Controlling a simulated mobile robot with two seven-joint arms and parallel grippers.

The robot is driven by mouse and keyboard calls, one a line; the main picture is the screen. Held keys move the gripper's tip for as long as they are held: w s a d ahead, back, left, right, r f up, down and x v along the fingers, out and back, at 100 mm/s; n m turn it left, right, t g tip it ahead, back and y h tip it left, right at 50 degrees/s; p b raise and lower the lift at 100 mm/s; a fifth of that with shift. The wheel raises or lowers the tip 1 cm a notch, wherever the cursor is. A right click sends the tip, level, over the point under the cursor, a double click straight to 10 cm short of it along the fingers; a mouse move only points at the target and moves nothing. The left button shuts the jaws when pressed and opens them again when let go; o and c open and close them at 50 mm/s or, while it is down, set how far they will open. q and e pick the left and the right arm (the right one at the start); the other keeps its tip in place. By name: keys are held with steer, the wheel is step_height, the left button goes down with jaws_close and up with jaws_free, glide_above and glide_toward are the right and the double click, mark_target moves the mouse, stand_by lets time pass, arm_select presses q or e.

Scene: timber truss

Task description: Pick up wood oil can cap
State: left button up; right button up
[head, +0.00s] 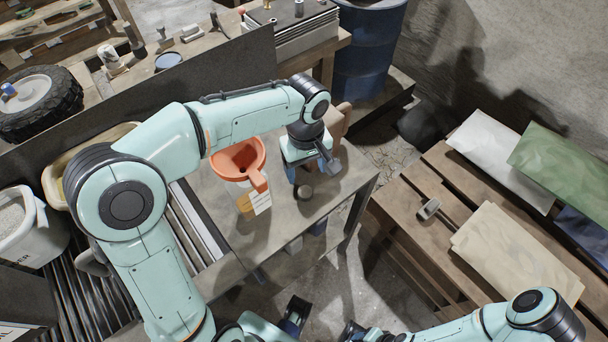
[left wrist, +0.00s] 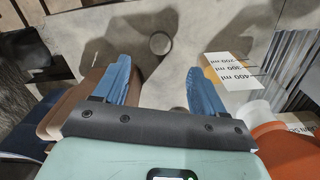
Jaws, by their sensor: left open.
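The wood oil can cap (head: 305,191) looks like a small dark round disc lying on the grey table top. It also shows in the left wrist view (left wrist: 160,43), ahead of the fingertips and roughly between their lines. My left gripper (head: 305,173) is above the table just behind the cap, with blue fingers apart. In the left wrist view the left gripper (left wrist: 158,80) is open and empty, and the cap is clear of both fingers. Dark and blue parts at the bottom of the head view may belong to my right gripper; its jaws cannot be made out.
An orange funnel (head: 238,160) sits on a container with a measuring label (head: 260,203), close left of my left gripper. A brown wooden object (head: 340,118) stands close behind it. The table's right edge is near. Several sacks (head: 515,260) lie on a pallet at right.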

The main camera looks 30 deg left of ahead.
arm_select(q)
steer(key=b, duration=0.1)
glide_above(306, 192)
steer(key=f, duration=0.6)
steer(key=shift+s+a, duration=0.1)
steer(key=shift+s, duration=0.1)
steer(key=shift+w+f+b, duration=0.15)
steer(key=shift+f+b, duration=0.15)
steer(key=shift+f, duration=2.85)
steer(key=shift+d, duration=0.2)
steer(key=c, duration=1.1)
